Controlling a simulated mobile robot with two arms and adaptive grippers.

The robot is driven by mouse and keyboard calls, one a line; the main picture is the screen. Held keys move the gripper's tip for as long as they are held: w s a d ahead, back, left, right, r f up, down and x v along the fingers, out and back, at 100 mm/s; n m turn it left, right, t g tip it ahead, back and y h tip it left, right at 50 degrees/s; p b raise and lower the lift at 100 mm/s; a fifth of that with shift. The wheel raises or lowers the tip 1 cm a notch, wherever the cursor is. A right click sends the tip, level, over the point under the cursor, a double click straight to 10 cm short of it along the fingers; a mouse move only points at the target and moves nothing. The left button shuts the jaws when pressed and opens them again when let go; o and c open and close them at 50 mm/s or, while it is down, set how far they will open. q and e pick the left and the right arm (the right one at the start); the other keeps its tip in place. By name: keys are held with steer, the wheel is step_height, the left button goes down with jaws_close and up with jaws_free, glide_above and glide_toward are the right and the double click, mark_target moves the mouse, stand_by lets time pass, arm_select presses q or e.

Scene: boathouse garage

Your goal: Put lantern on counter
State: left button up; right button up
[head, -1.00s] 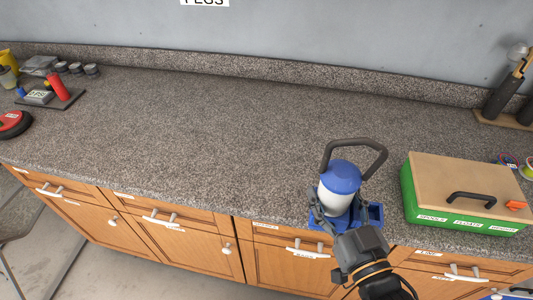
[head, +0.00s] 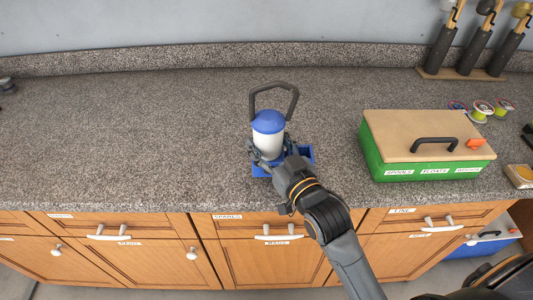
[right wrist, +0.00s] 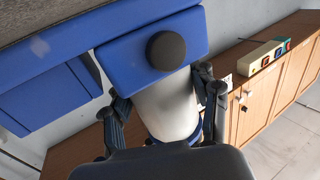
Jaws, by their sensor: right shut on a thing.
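The lantern (head: 269,143) has a blue cap, a white body, a dark looped handle and a blue base (head: 306,155). It is upright over the front part of the speckled grey counter (head: 150,140), left of a green box. My right gripper (head: 269,156) is shut around its white body from the front. In the right wrist view, the fingers flank the white body (right wrist: 168,106), and the blue base with a dark round knob shows beyond. Whether the base touches the counter I cannot tell. My left gripper is not in view.
The green box (head: 420,165) with a tan lid and dark handle stands right of the lantern. Spools (head: 482,110) and a rack of dark cylinders (head: 468,50) are behind it. Wooden drawers (head: 260,226) line the front below.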

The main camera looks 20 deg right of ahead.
steer(key=shift+w+f, duration=0.45)
steer(key=shift+f, duration=1.55)
steer(key=shift+f, duration=0.1)
steer(key=o, duration=1.5)
steer(key=shift+f, duration=0.15)
steer(key=shift+o, duration=0.3)
steer(key=shift+s+r, duration=0.1)
steer(key=shift+r, duration=0.1)
steer(key=s+d+b, duration=0.1)
steer(key=s+d, duration=0.1)
steer(key=s, duration=0.9)
steer(key=shift+s+d+b, duration=0.15)
steer(key=shift+s+b, duration=0.15)
steer(key=shift+b, duration=0.1)
